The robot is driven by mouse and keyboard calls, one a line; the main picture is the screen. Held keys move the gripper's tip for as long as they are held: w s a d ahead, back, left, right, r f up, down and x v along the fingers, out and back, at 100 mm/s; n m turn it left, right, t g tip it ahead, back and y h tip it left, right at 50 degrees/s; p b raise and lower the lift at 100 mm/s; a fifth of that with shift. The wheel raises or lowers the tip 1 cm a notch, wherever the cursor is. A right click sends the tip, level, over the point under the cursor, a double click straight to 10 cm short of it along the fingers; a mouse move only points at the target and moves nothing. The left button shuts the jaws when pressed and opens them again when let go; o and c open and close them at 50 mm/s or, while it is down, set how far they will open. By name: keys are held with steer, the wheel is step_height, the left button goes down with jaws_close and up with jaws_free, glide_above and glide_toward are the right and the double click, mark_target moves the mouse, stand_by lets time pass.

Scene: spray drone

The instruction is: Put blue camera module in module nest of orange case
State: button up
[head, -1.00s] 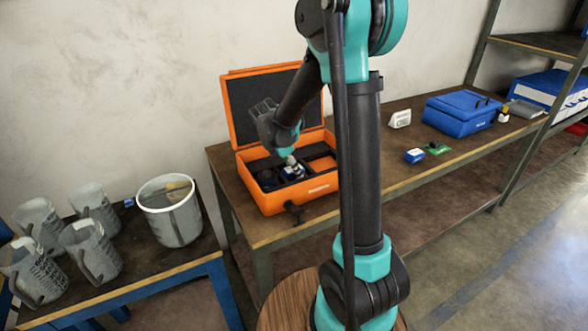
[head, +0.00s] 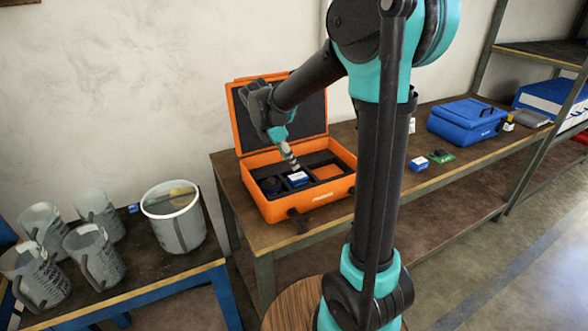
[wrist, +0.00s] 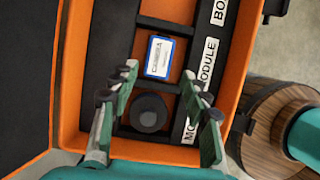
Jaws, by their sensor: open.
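The orange case (head: 262,208) stands open on the workbench, its lid raised at the back. The blue camera module (head: 298,179), with a white label on top, sits in the case's middle compartment. In the wrist view the module (wrist: 159,57) lies flat inside an orange-floored compartment with dark dividers, beside a strip lettered "MODULE" (wrist: 204,77). My gripper (head: 291,164) is above the case, just over the module. In the wrist view my gripper (wrist: 168,85) has its fingers spread, with nothing between them. The module is apart from the fingers.
A dark round part (wrist: 148,111) fills the adjoining compartment. On the bench to the right are a small blue-and-white box (head: 418,164), a green board (head: 441,157) and a blue case (head: 467,118). A bucket (head: 172,217) and several grey jugs stand on the left table.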

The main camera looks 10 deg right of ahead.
steer(key=shift+v, duration=1.4)
steer(key=shift+c, duration=0.4)
